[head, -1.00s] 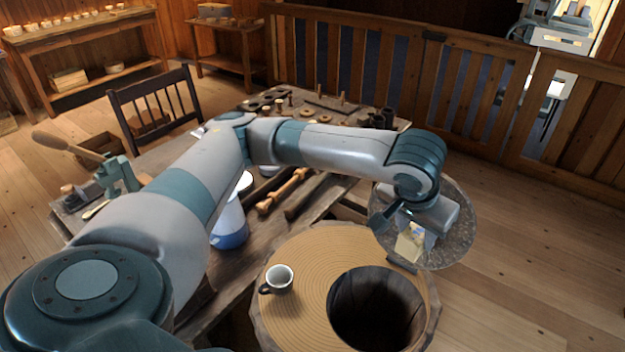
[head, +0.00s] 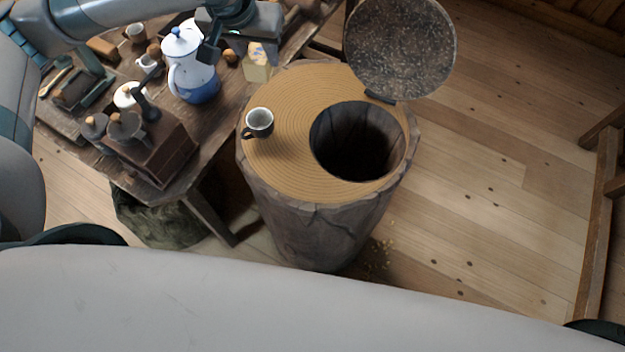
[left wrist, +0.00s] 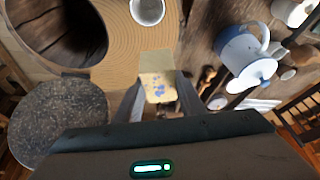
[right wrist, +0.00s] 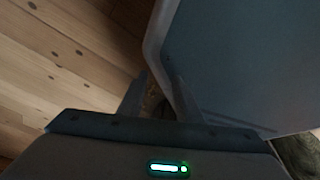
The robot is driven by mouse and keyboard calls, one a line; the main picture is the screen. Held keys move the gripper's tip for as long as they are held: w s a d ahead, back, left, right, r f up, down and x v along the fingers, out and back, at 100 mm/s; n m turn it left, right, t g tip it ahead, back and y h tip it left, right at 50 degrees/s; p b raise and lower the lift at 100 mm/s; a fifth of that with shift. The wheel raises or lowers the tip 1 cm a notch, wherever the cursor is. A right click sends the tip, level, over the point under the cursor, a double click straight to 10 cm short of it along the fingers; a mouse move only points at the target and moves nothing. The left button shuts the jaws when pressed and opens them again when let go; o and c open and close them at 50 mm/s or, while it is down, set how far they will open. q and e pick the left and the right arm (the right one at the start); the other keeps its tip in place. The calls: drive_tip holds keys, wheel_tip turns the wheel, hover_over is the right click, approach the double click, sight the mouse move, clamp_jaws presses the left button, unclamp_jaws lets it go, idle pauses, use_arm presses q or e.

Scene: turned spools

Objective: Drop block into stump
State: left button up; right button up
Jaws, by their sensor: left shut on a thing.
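The stump (head: 278,100) stands upright with a ringed tan top and a dark round hole (head: 362,145) in it. Its round speckled lid (head: 400,45) stands open at the back. My left gripper (head: 243,52) is shut on a small pale yellow block (head: 257,68) with blue marks, and appears beyond the stump's back left rim. In the left wrist view the block (left wrist: 156,86) sits between both fingertips, with the hole (left wrist: 60,25) at upper left, not under it. My right gripper (right wrist: 157,95) is open, with nothing seen between its fingers.
A dark-and-white cup (head: 259,123) stands on the stump top left of the hole. A blue-and-white pot (head: 190,65) stands on the workbench (head: 215,128) at left, beside a wooden box (head: 150,150) and other small items. Floor right of the stump is clear.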

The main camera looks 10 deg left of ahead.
drive_tip(key=shift+s, duration=0.15)
